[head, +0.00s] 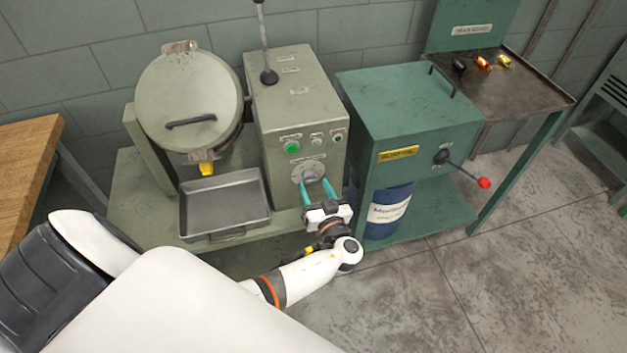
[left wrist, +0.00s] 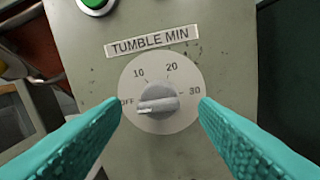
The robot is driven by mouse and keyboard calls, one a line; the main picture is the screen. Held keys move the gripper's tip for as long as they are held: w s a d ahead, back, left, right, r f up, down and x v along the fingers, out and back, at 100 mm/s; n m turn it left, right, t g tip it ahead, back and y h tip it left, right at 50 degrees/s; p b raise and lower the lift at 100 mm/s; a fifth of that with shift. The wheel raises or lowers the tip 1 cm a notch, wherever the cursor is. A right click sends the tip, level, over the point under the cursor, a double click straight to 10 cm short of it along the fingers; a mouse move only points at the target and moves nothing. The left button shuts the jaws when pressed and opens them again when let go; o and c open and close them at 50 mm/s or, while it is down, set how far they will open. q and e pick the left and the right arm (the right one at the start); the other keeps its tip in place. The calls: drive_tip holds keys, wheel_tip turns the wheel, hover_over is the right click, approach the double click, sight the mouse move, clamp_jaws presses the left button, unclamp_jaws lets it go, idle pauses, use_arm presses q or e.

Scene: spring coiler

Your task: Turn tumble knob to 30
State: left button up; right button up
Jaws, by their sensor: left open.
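The grey tumble knob (left wrist: 160,97) sits on a round pale dial plate (left wrist: 186,120) marked OFF, 10, 20 and 30, under a TUMBLE MIN label (left wrist: 147,41). Its white pointer mark faces left, close to OFF. In the head view the dial plate (head: 307,169) is on the front of the grey-green control box (head: 297,115). My left gripper (head: 316,186) is open in front of it. In the left wrist view its teal fingers stand either side of the knob, apart from it. My right gripper is not in view.
A green button (head: 292,148) is above the dial. A tall lever (head: 268,75) rises from the box top. Left are a round-lidded drum (head: 190,95) and metal tray (head: 240,190). Right is a green cabinet (head: 395,115) with a red-tipped lever (head: 484,183) and blue barrel (head: 388,228).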

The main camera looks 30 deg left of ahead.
sight(310, 178)
use_arm(q)
drive_tip(key=shift+x, duration=1.2)
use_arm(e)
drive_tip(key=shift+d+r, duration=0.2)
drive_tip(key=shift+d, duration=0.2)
use_arm(q)
drive_tip(key=c, duration=0.9)
drive_tip(key=shift+c, duration=0.2)
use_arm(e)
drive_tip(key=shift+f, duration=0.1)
use_arm(q)
drive_tip(key=shift+f, duration=0.1)
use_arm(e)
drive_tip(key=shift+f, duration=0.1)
